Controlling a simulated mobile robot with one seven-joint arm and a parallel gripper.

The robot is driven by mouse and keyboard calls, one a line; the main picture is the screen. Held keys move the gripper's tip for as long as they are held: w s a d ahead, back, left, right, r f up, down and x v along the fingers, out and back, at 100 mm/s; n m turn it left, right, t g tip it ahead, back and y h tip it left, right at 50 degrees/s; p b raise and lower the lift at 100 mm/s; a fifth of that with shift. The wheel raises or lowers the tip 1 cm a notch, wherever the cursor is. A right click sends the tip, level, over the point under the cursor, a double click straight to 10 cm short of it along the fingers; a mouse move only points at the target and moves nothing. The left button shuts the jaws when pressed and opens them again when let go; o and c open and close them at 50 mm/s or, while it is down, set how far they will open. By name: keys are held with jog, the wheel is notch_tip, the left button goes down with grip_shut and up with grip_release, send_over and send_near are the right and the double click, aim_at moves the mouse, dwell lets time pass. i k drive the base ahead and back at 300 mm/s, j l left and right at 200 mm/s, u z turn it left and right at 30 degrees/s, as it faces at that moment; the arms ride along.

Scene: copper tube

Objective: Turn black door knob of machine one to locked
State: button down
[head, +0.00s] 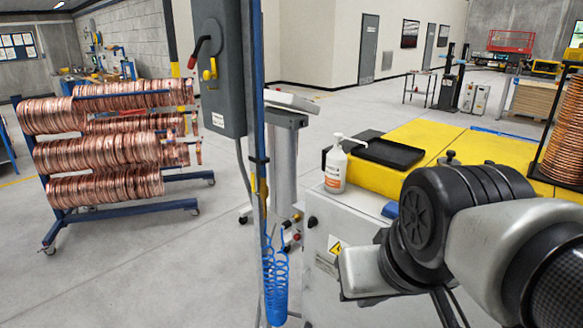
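A white machine cabinet (345,245) with a yellow top stands at the centre right. Small black knobs show at its left edge, one of them a round black knob (312,221), with red ones beside them. I cannot tell which of these, if any, is the door knob of machine one, or whether it is locked. A grey control box (220,65) on a post carries a black lever with a red end and a yellow handle (210,70). My arm reaches in from the right and covers part of the cabinet front. My gripper's fingers do not show.
A blue rack (130,208) of copper coils stands at the left. A blue post (258,130) and a blue coiled hose (275,285) stand before the cabinet. A pump bottle (335,168) and a black tray (385,150) sit on top. The floor between rack and post is clear.

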aim_at(312, 221)
jog(key=i+u, duration=0.4)
jog(key=i+l+u, duration=0.1)
jog(key=i+u, duration=0.25)
jog(key=i, duration=0.15)
